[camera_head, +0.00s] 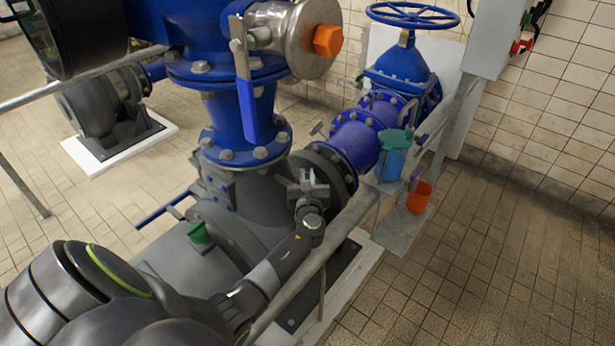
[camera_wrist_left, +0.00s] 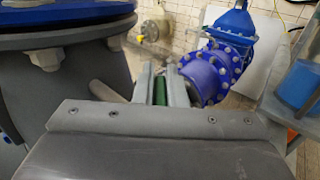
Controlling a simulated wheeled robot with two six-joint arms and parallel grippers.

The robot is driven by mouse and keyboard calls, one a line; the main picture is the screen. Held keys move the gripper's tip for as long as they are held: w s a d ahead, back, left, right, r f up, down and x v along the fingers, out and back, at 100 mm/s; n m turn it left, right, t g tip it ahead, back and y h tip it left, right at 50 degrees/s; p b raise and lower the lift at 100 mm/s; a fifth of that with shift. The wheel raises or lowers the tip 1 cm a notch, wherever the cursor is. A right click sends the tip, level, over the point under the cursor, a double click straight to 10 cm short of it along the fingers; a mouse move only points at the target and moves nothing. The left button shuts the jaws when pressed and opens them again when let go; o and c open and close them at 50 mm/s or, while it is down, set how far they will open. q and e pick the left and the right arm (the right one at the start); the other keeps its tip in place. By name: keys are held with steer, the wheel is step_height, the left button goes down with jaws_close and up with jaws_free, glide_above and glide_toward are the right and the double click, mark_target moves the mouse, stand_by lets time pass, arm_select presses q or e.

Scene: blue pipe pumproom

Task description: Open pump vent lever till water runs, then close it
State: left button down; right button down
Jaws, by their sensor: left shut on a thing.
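My left gripper (camera_head: 308,187) reaches in over the grey pump casing (camera_head: 262,200), beside the flanged joint of the blue pipe. In the left wrist view its two fingers (camera_wrist_left: 162,90) are shut on a narrow green piece (camera_wrist_left: 160,91), which I take to be the vent lever's grip. The fingers hide most of the lever, and its angle cannot be told. A grey rod (camera_wrist_left: 108,91) shows left of the fingers. No running water can be made out. My right gripper is not in view.
A blue-handled lever (camera_head: 246,95) hangs from the upper pipe. A grey rail (camera_head: 330,243) runs close beside my left arm. A blue container (camera_head: 391,162) and an orange cup (camera_head: 419,197) stand to the right. The tiled floor at right is clear.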

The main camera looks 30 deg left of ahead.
arm_select(q)
steer(key=shift+m+h, duration=0.3)
steer(key=shift+m+t+h, duration=0.5)
steer(key=shift+t+h, duration=0.1)
steer(key=shift+h, duration=0.2)
steer(key=m+t+h, duration=0.1)
steer(key=m+h, duration=0.1)
steer(key=h, duration=0.1)
steer(key=shift+w+d+f+b, duration=0.1)
steer(key=shift+d+b, duration=0.05)
steer(key=shift+b, duration=0.2)
steer(key=m+h+b, duration=0.1)
steer(key=h, duration=0.1)
steer(key=m+h+b, duration=0.1)
steer(key=m+h, duration=0.1)
steer(key=d+m+t+h+b, duration=0.1)
steer(key=h+b, duration=0.1)
steer(key=h, duration=0.1)
steer(key=shift+w+m, duration=0.1)
steer(key=shift+m, duration=0.3)
steer(key=shift+h, duration=0.3)
